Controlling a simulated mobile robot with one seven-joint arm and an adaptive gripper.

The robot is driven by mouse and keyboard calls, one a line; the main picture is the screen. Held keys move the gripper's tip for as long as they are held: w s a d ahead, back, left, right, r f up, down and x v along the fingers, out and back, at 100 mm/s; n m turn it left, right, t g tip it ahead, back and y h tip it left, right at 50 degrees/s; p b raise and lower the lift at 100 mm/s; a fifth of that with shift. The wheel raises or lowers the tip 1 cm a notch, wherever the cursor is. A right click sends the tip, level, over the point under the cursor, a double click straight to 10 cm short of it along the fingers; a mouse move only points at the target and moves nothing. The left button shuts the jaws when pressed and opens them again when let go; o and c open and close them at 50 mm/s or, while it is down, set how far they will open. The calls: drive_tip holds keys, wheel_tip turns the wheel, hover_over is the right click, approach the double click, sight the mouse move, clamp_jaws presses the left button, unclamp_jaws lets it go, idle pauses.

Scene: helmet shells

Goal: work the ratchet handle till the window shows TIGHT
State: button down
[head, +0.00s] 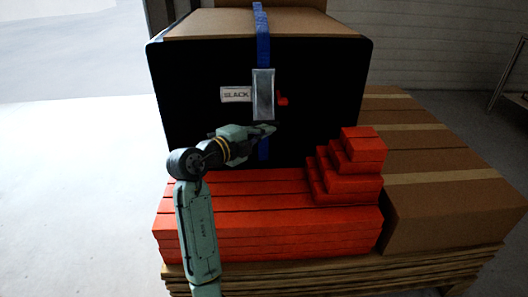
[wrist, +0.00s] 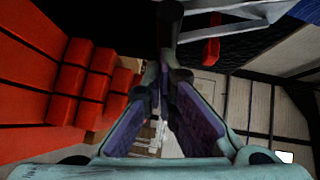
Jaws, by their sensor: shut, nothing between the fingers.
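The ratchet (head: 263,94) is a grey metal piece on a blue strap (head: 262,35) that runs down the front of a large black case (head: 200,130). A white window (head: 236,95) left of it reads SLACK. A small red part (head: 282,99) sticks out on its right; a red part also shows in the wrist view (wrist: 211,45), beside a grey metal edge (wrist: 235,8). My gripper (head: 270,129) is just below the ratchet, in front of the strap, shut and empty. The wrist view shows its fingers (wrist: 165,80) closing together. I cannot tell whether it touches the ratchet.
Orange-red boxes (head: 270,220) lie stacked below the case, with a stepped pile (head: 350,160) rising right of my gripper. Cardboard cartons (head: 450,190) stand at the right. All rest on a wooden pallet (head: 350,278). The floor at left is clear.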

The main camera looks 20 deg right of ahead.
drive_tip(key=w+d+f+m+t+h+b, duration=0.1)
drive_tip(key=w+b, duration=0.4)
drive_tip(key=b, duration=1)
wheel_tip(320, 180, down, 2)
drive_tip(key=shift+d+f+m+h, duration=0.2)
drive_tip(key=shift+m+h, duration=0.7)
drive_tip(key=shift+m, duration=0.3)
